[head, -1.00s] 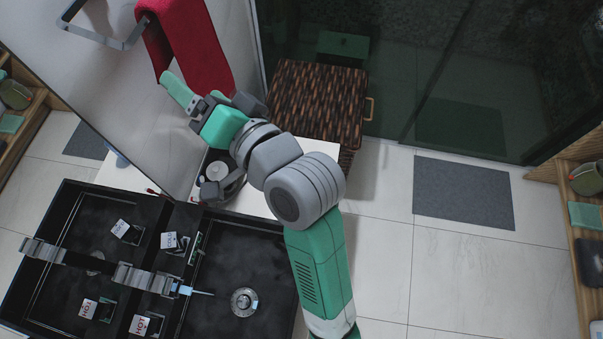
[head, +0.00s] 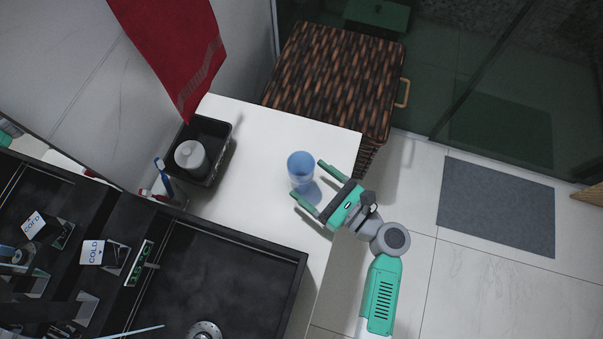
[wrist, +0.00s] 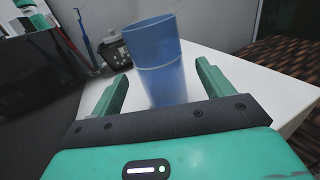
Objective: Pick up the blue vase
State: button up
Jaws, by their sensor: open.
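The blue vase (head: 300,167) stands upright on the white countertop, right of the dark basket, in the head view. In the wrist view the blue vase (wrist: 154,60) is straight ahead, in line with the gap between the fingers. My gripper (head: 307,179) is open and empty, its two green fingers pointing at the vase from the lower right. In the wrist view my gripper (wrist: 158,80) has a finger to each side of the vase's lower part. I cannot tell whether either finger touches it.
The white countertop (head: 262,135) is clear around the vase. A black basket (head: 215,135) holds a white jar (head: 191,156). A blue toothbrush (head: 163,178) stands by the black sink (head: 235,275). A woven hamper (head: 330,75) is behind the counter, and a red towel (head: 175,50) hangs at upper left.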

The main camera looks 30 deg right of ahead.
aim_at(292, 167)
jog(key=b+x, duration=0.1)
jog(key=x, duration=0.1)
jog(key=b+x, duration=0.1)
jog(key=x, duration=0.1)
jog(key=shift+w+a+f, duration=0.15)
jog(key=shift+w+f, duration=0.05)
jog(key=shift+w, duration=0.1)
jog(key=shift+w+a+r, duration=0.1)
jog(key=shift+w, duration=0.25)
jog(key=c, duration=1.2)
